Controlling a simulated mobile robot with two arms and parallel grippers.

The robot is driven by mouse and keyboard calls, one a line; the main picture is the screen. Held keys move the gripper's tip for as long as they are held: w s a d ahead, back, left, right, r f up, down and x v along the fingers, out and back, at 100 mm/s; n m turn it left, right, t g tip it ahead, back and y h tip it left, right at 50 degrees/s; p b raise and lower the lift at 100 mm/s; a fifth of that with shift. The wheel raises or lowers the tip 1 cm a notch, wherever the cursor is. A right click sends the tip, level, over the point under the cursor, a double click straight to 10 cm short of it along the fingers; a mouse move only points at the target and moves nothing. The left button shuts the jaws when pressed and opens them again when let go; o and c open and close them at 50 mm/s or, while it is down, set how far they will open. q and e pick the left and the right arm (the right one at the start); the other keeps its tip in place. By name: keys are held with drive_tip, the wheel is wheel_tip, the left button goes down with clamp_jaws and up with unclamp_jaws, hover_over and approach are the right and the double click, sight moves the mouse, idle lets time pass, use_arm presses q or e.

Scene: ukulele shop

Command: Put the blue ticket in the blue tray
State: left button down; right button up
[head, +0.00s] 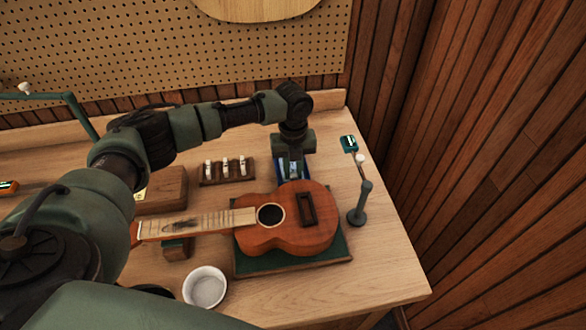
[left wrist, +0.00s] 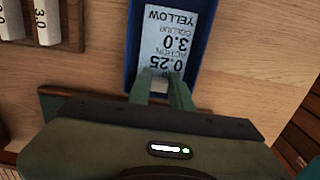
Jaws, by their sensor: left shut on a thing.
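A pale bluish-white ticket (left wrist: 176,38) with black print, including the words COLOUR and YELLOW, lies within the outline of the blue tray (left wrist: 208,42) in the left wrist view. The left gripper (left wrist: 160,88) is shut on the near end of the ticket. I cannot tell whether the ticket touches the tray floor. In the head view the left gripper (head: 293,164) points down over the blue tray (head: 280,172), behind the ukulele body. The gripper hides part of the tray there. My right gripper is not in view.
A ukulele (head: 300,237) lies on a green mat (head: 290,262) just in front of the tray. A wooden rack (head: 228,180) with white pieces stands to the left. A small stand (head: 360,205) stands to the right. A white bowl (head: 205,287) sits near the front.

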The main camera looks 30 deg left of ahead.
use_arm(q)
drive_tip(key=shift+p, duration=0.3)
idle(0.5)
drive_tip(key=c, duration=1.2)
unclamp_jaws()
drive_tip(key=o, duration=0.3)
wheel_tip(320, 180, up, 7)
drive_tip(key=p, duration=0.7)
